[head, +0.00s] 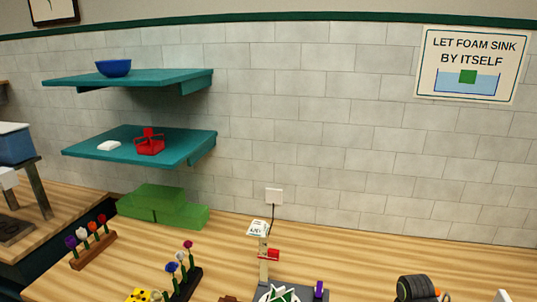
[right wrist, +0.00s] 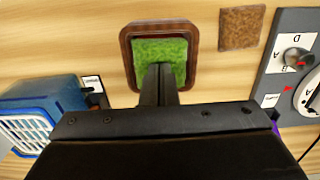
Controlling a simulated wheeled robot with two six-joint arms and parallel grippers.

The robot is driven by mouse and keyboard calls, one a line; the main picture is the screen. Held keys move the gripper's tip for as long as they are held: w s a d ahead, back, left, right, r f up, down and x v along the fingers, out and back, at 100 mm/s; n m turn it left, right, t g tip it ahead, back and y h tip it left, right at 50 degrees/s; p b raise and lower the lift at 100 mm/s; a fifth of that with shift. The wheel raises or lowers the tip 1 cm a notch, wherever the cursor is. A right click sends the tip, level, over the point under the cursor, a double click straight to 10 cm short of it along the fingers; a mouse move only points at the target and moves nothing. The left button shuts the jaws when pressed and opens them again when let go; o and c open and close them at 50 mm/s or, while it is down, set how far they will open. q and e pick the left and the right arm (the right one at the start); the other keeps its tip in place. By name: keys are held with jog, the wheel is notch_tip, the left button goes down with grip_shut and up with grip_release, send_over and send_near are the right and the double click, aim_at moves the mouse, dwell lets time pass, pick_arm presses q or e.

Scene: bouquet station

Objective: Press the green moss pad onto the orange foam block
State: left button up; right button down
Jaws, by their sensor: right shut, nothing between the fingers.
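In the right wrist view, a bright green moss pad (right wrist: 148,52) fills a dark brown, round-cornered tray or frame (right wrist: 127,55). My right gripper (right wrist: 158,70) is shut and empty. Its fingertips are over the middle of the green pad; whether they touch it I cannot tell. No orange foam block shows; whether one lies under the pad is hidden. The fingers and gripper body cover the near side of the tray. My left gripper is in neither view.
A grey panel with dials (right wrist: 275,65) is at the right, a blue crate with a white grille (right wrist: 45,105) at the left. In the head view, green blocks (head: 160,205) stand by the wall and flower racks (head: 93,250) nearby.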

jog(key=shift+w+r, duration=0.1)
jog(key=shift+r, duration=3.2)
